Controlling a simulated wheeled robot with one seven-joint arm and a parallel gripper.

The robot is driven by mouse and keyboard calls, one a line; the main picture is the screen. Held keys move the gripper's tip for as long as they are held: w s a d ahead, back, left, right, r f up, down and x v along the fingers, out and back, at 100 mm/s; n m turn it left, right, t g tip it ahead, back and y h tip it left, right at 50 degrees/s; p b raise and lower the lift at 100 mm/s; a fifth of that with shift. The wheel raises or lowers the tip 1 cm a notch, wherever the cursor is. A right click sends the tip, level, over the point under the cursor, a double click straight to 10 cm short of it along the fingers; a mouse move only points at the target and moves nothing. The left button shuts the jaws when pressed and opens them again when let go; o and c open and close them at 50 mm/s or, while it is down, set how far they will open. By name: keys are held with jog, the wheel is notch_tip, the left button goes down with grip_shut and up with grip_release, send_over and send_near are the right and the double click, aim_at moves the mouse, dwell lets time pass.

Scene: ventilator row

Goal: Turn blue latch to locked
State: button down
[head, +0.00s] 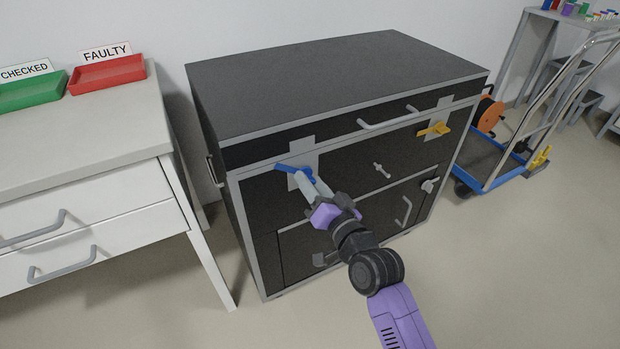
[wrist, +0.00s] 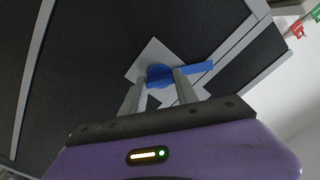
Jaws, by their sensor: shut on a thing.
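The blue latch (head: 290,168) is on a pale square plate at the upper left of the black cabinet's front. In the head view its handle lies close to level, pointing left. My gripper (head: 305,180) reaches it from the front right and is shut on it. In the wrist view the latch (wrist: 195,70) has a round hub and a handle that runs to the right. The fingers (wrist: 160,90) stand on either side of the hub area. The fingertips hide part of the latch.
The black cabinet (head: 330,80) also has a yellow latch (head: 434,129), grey handles and small knobs. A white drawer table (head: 90,160) with a green tray (head: 32,92) and a red tray (head: 106,75) stands left. A blue trolley (head: 490,165) stands right. The floor in front is clear.

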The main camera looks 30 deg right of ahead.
jog(key=m+p, duration=0.5)
jog(key=m, duration=0.5)
jog(key=shift+m, duration=0.4)
dwell(0.4)
jog(key=c, duration=0.9)
grip_release()
jog(key=s, duration=0.7)
jog(key=shift+s, duration=0.4)
